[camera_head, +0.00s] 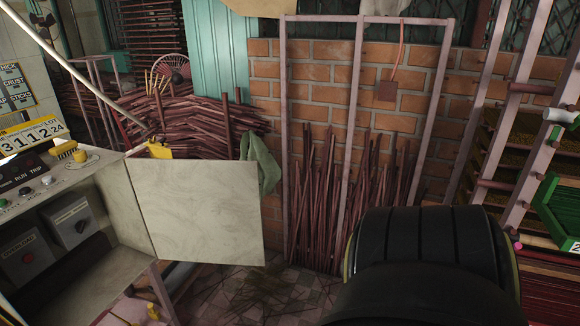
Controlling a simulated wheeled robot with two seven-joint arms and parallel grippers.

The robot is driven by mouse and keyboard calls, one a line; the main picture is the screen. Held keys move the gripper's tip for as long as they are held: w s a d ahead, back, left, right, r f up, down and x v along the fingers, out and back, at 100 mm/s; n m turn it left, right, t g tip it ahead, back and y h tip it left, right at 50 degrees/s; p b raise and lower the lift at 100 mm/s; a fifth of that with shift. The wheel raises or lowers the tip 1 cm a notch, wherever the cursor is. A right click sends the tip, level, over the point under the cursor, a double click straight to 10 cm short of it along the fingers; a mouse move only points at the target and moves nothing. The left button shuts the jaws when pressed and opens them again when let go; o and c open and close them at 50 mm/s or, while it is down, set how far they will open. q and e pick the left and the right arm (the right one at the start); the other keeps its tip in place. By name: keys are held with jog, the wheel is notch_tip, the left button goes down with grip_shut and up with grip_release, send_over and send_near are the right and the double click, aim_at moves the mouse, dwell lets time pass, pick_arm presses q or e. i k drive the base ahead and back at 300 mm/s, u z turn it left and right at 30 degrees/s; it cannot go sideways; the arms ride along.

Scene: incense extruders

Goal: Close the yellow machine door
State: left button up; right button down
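The machine door (200,212) is a pale cream, stained flat panel at the left of the head view. It stands open, swung out to the right of the machine cabinet (122,215), with its broad face towards me. Its left edge meets the cabinet's front right edge. The open cabinet shows grey switch boxes (72,222) inside. A small yellow piece (159,150) shows at the door's top left edge.
A control panel (40,180) with buttons and a yellow number sign (35,132) tops the cabinet. A green cloth (262,163) hangs behind the door's right edge. Dark red sticks (325,205) lean on a brick wall. A green crate (558,210) is at right.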

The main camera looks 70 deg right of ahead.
aim_at(198, 211)
jog(key=z, duration=1.15)
jog(key=i, duration=0.1)
jog(key=z, duration=0.1)
